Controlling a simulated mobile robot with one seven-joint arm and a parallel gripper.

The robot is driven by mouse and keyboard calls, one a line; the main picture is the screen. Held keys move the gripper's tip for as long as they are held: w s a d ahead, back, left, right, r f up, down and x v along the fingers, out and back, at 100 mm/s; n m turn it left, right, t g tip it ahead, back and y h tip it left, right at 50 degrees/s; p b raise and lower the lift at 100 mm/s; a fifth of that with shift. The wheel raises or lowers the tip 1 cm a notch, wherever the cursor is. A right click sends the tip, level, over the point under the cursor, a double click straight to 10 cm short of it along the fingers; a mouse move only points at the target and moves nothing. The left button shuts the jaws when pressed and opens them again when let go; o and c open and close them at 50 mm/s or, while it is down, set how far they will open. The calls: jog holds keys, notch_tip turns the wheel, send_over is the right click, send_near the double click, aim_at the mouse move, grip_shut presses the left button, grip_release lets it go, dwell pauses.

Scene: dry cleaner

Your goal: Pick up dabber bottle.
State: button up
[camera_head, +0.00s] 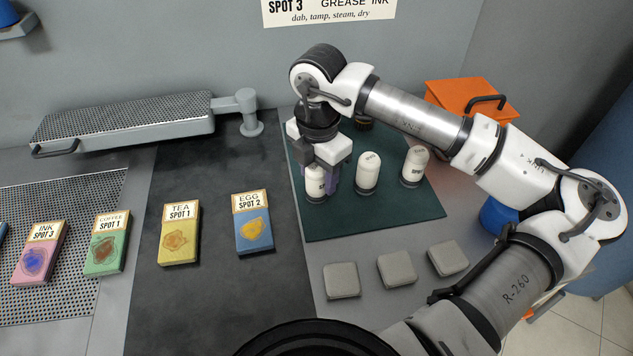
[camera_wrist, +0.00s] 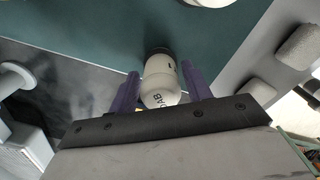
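The dabber bottle (camera_wrist: 160,85) is white with a dark base and lettering that reads like "DAB" in the wrist view. In the head view the bottle (camera_head: 316,183) stands upright on the dark green mat (camera_head: 385,217), near the mat's left side. My gripper (camera_head: 322,178) points down over it. In the wrist view the purple fingers of my gripper (camera_wrist: 163,82) stand on either side of the bottle, with a narrow gap showing at the left finger. The gripper looks open around the bottle. Its upper part is partly hidden by the gripper in the head view.
Two similar white bottles stand to the right on the mat, a middle bottle (camera_head: 367,174) and a right bottle (camera_head: 414,167). A dark round item (camera_head: 363,124) is behind. Grey pads (camera_head: 396,269) lie in front. An orange box (camera_head: 460,103) is at the back right. Stain cards (camera_head: 179,233) lie left.

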jog(key=c, duration=0.7)
jog(key=shift+r, duration=0.15)
